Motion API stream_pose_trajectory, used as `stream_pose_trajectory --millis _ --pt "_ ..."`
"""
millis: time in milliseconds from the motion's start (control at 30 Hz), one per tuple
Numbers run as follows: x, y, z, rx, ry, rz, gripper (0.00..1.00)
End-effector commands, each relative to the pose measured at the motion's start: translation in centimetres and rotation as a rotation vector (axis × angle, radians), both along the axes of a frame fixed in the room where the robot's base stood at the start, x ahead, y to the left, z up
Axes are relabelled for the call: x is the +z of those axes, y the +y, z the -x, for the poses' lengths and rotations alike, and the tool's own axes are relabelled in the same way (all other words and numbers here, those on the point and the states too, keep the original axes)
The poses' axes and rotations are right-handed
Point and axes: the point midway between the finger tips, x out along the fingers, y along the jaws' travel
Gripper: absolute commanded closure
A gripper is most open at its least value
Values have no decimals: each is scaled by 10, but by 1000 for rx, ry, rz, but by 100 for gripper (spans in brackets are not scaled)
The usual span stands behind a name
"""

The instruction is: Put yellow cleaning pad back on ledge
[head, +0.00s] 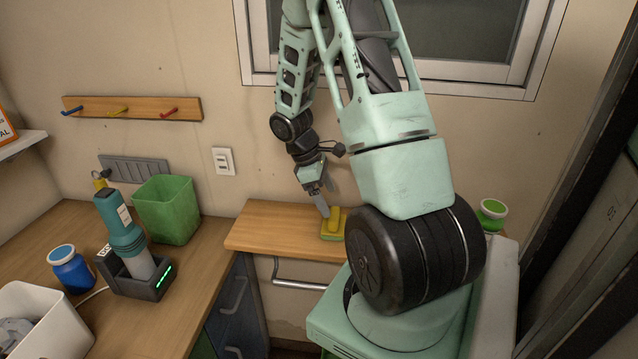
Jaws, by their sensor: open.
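The yellow cleaning pad (335,226), with a raised yellow grip on top and a greenish base, lies on the wooden ledge (270,222) below the window. My gripper (325,213) points down at the pad's upper left side, with its fingers close to the raised grip. The jaws are open. Whether a finger touches the pad cannot be told from this view. My arm hides the ledge's right part.
A wooden counter on the left holds a green bin (167,209), a teal tool in a dark dock (145,279), a blue jar (70,270) and a white container (42,318). A metal rail (300,284) runs below the ledge.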

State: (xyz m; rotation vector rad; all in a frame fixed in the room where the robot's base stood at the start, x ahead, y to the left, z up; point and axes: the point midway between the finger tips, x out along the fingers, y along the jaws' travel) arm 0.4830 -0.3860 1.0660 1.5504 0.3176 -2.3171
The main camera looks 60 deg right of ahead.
Motion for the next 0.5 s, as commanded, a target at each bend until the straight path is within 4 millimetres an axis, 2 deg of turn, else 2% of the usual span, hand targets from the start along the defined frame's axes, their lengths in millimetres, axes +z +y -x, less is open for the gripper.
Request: stream_pose_trajectory --millis 200,333,500 --pt "34 6 -14 2 -3 1 13" --pt "46 8 -18 1 -3 1 13" --pt "51 9 -19 1 1 -2 13"
